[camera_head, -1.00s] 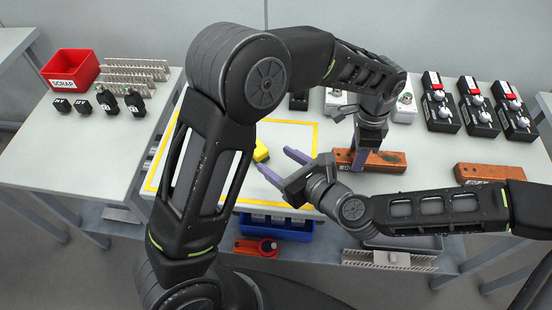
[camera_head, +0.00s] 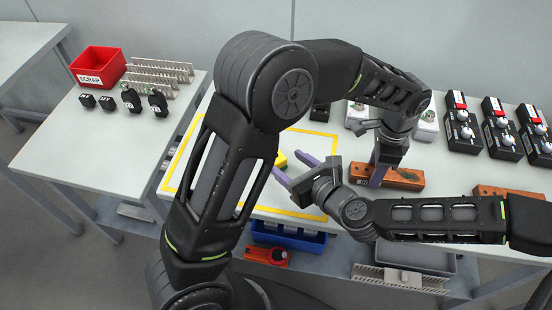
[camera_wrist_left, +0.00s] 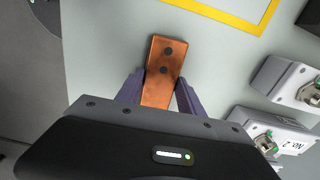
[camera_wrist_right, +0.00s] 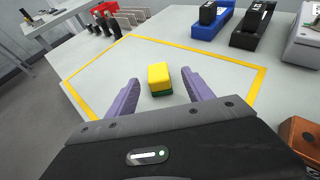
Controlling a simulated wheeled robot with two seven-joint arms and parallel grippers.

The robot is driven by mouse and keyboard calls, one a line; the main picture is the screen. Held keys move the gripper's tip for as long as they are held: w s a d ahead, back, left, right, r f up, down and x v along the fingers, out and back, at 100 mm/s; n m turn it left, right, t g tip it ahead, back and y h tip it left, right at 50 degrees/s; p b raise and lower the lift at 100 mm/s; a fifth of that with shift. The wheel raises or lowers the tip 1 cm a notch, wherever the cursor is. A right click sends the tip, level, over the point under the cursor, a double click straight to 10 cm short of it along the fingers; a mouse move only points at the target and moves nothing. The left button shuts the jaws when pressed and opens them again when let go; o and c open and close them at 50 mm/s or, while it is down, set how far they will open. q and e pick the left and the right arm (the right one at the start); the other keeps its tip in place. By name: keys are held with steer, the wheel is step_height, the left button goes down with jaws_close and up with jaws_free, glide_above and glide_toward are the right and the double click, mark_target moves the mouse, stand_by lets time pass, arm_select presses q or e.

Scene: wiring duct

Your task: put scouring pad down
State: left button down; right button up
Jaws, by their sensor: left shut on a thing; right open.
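The scouring pad (camera_wrist_right: 160,78), a small yellow block with a green underside, rests on the table inside the yellow outline. My right gripper (camera_head: 295,168) is open. In the right wrist view its fingers (camera_wrist_right: 162,92) stand on either side of the pad's near end, with visible gaps and no contact. My left gripper (camera_head: 378,178) is shut on a copper-brown bar (camera_wrist_left: 160,72) with dark holes, which also shows in the head view (camera_head: 405,178) at the table.
A second brown bar (camera_head: 508,192) lies at right. Black switch boxes (camera_head: 462,130) stand behind it. A blue bin (camera_head: 288,238) sits below the front edge. The red scrap bin (camera_head: 98,66) is on the left table. Bare table within the yellow outline (camera_wrist_right: 88,103) surrounds the pad.

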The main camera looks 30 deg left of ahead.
mark_target(279, 159)
steer(key=shift+w+a+f, duration=0.1)
steer(key=shift+w+a, duration=0.05)
steer(key=shift+a, duration=0.15)
steer(key=x, duration=0.5)
steer(key=shift+a+f, duration=0.15)
steer(key=shift+c, duration=0.3)
jaws_close()
stand_by(0.7)
